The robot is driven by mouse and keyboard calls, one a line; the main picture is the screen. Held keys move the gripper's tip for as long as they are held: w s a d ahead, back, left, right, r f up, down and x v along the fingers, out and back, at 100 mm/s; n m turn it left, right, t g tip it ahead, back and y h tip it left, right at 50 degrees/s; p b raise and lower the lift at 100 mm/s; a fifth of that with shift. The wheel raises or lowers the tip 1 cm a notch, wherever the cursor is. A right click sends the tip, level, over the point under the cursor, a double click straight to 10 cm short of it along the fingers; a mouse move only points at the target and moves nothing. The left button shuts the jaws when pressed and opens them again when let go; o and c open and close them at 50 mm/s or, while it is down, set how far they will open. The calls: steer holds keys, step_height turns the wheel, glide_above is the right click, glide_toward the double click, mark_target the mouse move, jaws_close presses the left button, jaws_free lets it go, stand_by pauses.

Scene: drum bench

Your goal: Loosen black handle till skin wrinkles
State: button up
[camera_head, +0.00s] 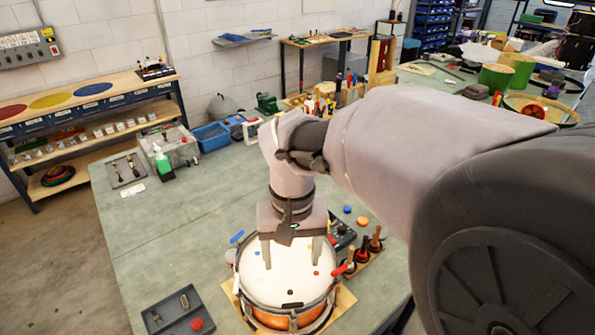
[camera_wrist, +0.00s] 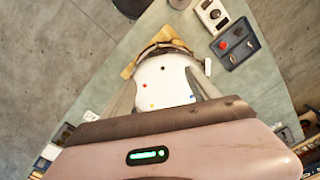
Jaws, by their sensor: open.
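A drum with a white skin (camera_head: 285,275) and an orange shell (camera_head: 272,319) sits on a wooden base at the front of the bench. Small coloured marks dot the skin, which also shows in the wrist view (camera_wrist: 162,88). A small black piece (camera_head: 292,292) lies at the skin's near edge; I cannot tell whether it is the black handle or a mark for it. My gripper (camera_head: 291,254) points down over the drum, its two fingers wide apart with nothing between them. It also shows in the wrist view (camera_wrist: 160,78). No wrinkles show on the skin.
A dark tray (camera_head: 180,312) with a red knob stands left of the drum. A wooden rack (camera_head: 368,262) of dark-handled tools stands close on its right. The bench's left middle is clear.

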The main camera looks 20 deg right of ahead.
steer(key=d, duration=0.1)
steer(key=b, duration=0.2)
glide_toward(293, 304)
step_height(293, 304, down, 10)
steer(key=b, duration=0.4)
steer(key=shift+w+a+f, duration=0.1)
steer(key=shift+w, duration=0.05)
steer(key=shift+c, duration=0.2)
steer(key=c, duration=1.3)
